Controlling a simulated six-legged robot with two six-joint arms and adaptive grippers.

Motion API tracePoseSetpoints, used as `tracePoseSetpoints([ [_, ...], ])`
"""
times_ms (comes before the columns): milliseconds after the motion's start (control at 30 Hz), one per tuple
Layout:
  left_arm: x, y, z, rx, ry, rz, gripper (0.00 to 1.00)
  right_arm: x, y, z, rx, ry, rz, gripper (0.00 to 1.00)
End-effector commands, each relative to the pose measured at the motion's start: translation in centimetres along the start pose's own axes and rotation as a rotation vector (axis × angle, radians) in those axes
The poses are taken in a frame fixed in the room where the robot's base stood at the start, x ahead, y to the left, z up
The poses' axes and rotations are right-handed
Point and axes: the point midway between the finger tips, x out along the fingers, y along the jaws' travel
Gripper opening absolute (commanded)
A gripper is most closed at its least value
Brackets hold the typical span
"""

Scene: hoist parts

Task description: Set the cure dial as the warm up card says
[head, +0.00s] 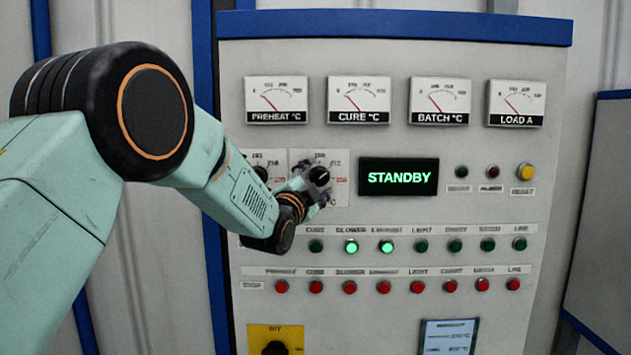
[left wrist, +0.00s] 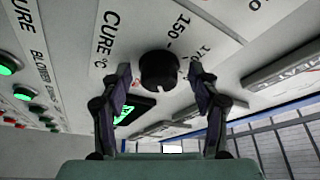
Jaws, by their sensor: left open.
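The cure dial (head: 320,175) is a black round knob on a white scale plate on the grey panel. It also shows in the left wrist view (left wrist: 159,70), beside the words CURE °C and the number 150. Its exact setting is too small to read. My left gripper (head: 313,188) is open at the dial; in the left wrist view its two fingers (left wrist: 160,76) stand on either side of the knob, with gaps showing. A blue-framed sheet (head: 448,338) low on the panel may be the card; its text is unreadable. My right gripper is out of view.
The preheat dial (head: 261,173) is just left, partly behind my left arm. The lit display (head: 398,177) reads STANDBY. Rows of green lamps (head: 421,246) and red buttons (head: 417,286) lie below. A yellow switch plate (head: 276,338) is at the bottom. Meters (head: 359,100) line the top.

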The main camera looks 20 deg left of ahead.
Motion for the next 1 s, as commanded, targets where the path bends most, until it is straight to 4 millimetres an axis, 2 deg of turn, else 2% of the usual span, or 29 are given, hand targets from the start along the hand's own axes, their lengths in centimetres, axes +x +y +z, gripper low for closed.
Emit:
tracePoseSetpoints([
  [200,-0.2,0.1,0.0,0.001,0.0,0.002,0.61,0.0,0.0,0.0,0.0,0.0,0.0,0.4],
  [333,-1.1,0.1,0.0,0.0,-0.001,0.004,0.61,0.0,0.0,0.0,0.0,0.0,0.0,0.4],
  [1000,-10.7,0.1,0.2,-0.001,-0.002,0.003,0.61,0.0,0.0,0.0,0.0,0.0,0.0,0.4],
])
